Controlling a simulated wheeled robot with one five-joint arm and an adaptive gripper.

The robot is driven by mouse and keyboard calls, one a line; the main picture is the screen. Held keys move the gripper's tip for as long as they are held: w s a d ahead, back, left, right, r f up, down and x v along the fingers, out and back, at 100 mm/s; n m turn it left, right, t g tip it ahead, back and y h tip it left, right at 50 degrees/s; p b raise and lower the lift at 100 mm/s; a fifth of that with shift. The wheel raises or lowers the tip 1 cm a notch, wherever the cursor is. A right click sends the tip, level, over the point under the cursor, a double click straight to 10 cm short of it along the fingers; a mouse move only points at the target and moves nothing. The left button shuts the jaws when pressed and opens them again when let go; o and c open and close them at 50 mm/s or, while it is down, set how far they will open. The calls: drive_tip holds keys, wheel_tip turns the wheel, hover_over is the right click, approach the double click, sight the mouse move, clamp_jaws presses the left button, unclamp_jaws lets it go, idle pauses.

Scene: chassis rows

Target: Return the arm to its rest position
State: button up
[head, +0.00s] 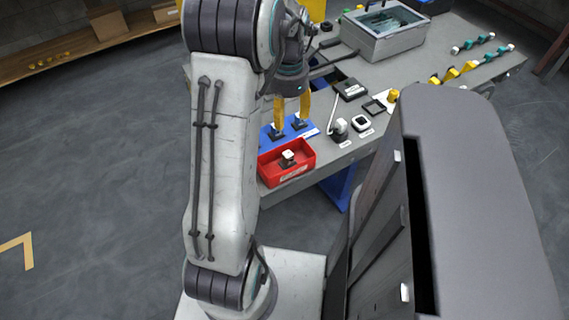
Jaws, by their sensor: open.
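My arm rises from its base in the lower middle of the head view and bends over toward the grey workbench. My gripper (288,128) points down at its end, with two yellow fingers and dark tips spread apart. It is open, with nothing seen between the fingers. It appears over or beside a blue plate (309,131) on the bench; the exact height of the fingertips above it I cannot tell. A red bin (301,171) at the bench's near edge, just below the gripper in the picture, holds a small dark and white part (288,157).
The grey workbench (437,62) carries a metal case (384,46), a black box (350,90), a white-topped part (361,123) and several yellow and teal parts to the right. A wooden shelf (62,64) with boxes stands at the back left.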

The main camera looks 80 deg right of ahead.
drive_tip(key=shift+r, duration=0.45)
idle(0.6)
drive_tip(key=w+a+f+n+y, duration=0.2)
drive_tip(key=a+f+n, duration=0.1)
drive_tip(key=a+n, duration=0.55)
drive_tip(key=w+a+r+n+t+p, duration=0.1)
drive_tip(key=w+a+r+n+p, duration=0.2)
drive_tip(key=w+a+r+n, duration=0.3)
drive_tip(key=w+a+r+n+t+h+p, duration=0.1)
drive_tip(key=w+a+r+n+p, duration=0.2)
drive_tip(key=a, duration=1.2)
drive_tip(key=w+a+r+n+t+h+p, duration=0.1)
drive_tip(key=w+a+r+n+p, duration=0.2)
drive_tip(key=w+a+r+n, duration=0.7)
drive_tip(key=shift+a, duration=0.2)
drive_tip(key=shift+d+r+n, duration=0.1)
drive_tip(key=shift+n, duration=0.15)
